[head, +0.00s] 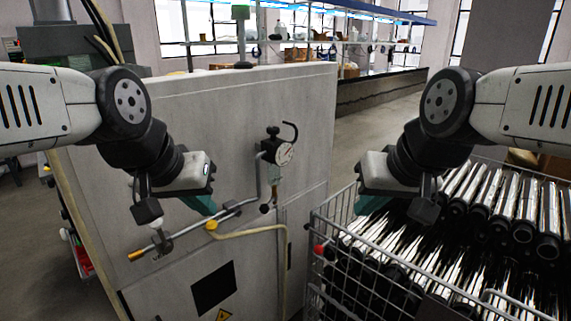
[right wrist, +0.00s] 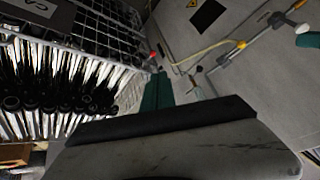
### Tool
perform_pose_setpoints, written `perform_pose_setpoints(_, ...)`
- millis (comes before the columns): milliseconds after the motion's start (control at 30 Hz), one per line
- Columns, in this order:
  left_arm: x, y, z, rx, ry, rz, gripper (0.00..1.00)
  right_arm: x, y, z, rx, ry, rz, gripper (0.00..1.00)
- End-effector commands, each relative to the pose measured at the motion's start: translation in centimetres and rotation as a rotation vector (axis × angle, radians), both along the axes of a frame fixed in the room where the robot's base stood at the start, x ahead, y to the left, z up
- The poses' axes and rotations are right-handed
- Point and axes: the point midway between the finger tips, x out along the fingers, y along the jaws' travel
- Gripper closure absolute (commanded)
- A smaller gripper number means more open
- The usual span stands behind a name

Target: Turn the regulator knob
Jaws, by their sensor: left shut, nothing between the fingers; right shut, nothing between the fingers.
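The regulator, with a round white gauge (head: 284,153) and black fittings (head: 272,132) above it, is mounted on the front of a grey cabinet (head: 310,110). A small black end piece (head: 265,208) sits below the gauge; I cannot tell which black part is the knob. My left gripper (head: 201,205) is shut and empty, left of and below the gauge, near the slanted pipe. My right gripper (head: 372,204) is shut and empty, right of the gauge over the basket's edge. Its teal fingers (right wrist: 157,92) show together in the right wrist view. Neither gripper appears to touch the regulator.
A wire basket (head: 318,235) full of shiny metal tubes stands at the right, close under my right gripper. A slanted pipe with a yellow joint (head: 211,225) and yellow hose (head: 250,231) crosses the cabinet front. Free space lies between the two grippers before the gauge.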

Motion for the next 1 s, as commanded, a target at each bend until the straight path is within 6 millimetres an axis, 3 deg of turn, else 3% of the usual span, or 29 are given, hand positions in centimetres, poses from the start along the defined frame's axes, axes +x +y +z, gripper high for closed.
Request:
perform_pose_setpoints(100, 0.0, 0.0, 0.0, 0.000, 0.000, 0.000, 1.00, 0.0, 0.0, 0.0, 0.000, 0.000, 0.000, 0.98)
perform_pose_setpoints(267, 0.0, 0.0, 0.0, 0.000, 0.000, 0.000, 1.00, 1.1, 0.2, 1.0, -0.004, 0.008, 0.004, 0.67)
perform_pose_setpoints(367, 0.0, 0.0, 0.0, 0.000, 0.000, 0.000, 1.00, 3.6, 0.7, 3.0, -0.017, 0.030, 0.012, 0.47)
perform_pose_setpoints(400, 0.0, 0.0, 0.0, 0.000, 0.000, 0.000, 1.00, 5.0, 1.1, 4.1, -0.022, 0.041, 0.013, 0.45)
perform_pose_setpoints(567, 0.0, 0.0, 0.0, 0.000, 0.000, 0.000, 1.00, 11.8, 3.6, 8.2, -0.060, 0.088, 0.015, 0.45)
perform_pose_setpoints(700, 0.0, 0.0, 0.0, 0.000, 0.000, 0.000, 1.00, 17.6, 7.0, 10.6, -0.095, 0.120, 0.001, 0.45)
perform_pose_setpoints(900, 0.0, 0.0, 0.0, 0.000, 0.000, 0.000, 1.00, 24.8, 12.8, 12.0, -0.139, 0.148, -0.039, 0.45)
perform_pose_setpoints(1000, 0.0, 0.0, 0.0, 0.000, 0.000, 0.000, 1.00, 27.0, 15.3, 12.0, -0.155, 0.155, -0.060, 0.45)
